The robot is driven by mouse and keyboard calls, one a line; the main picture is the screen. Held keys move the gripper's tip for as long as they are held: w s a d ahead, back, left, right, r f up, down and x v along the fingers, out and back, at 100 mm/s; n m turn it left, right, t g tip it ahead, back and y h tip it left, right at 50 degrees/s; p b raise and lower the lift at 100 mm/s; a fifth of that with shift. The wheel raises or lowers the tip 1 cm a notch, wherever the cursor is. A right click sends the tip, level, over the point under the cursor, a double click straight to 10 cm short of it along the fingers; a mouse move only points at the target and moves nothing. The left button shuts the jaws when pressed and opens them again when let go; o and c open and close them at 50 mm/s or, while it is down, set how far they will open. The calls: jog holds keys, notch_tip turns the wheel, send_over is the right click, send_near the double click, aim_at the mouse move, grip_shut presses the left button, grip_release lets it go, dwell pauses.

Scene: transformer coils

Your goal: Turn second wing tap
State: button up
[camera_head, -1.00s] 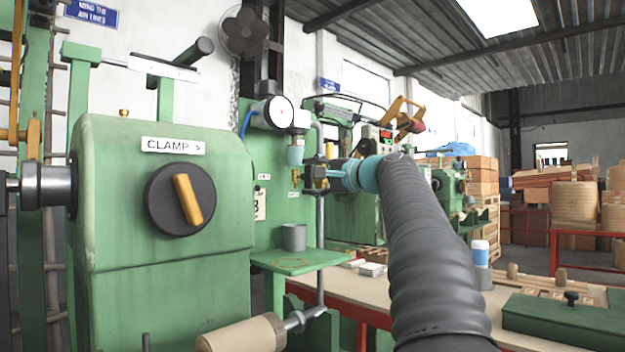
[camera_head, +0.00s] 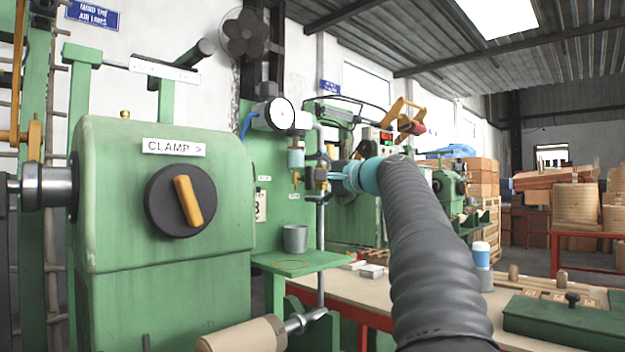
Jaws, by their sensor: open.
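My gripper (camera_head: 334,175), light blue at the wrist, points left toward the green panel beside the clamp machine. Its jaws are open and small in the picture. A small brass tap (camera_head: 295,180) shows at the panel just left of the fingertips, below a pressure gauge (camera_head: 273,113) and a teal filter bowl (camera_head: 296,158). The fingertips appear a little right of the tap, and I see nothing between them. Dark fittings (camera_head: 318,160) lie near the fingertips. A second tap cannot be made out clearly.
The green clamp machine (camera_head: 160,270) with its orange-handled knob (camera_head: 187,201) fills the left. A grey cup (camera_head: 295,239) stands on a small green shelf (camera_head: 300,260) below my gripper. A workbench (camera_head: 400,290) with a bottle (camera_head: 481,255) lies to the right.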

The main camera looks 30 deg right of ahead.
jog(key=v, duration=1.2)
jog(key=shift+r, duration=0.1)
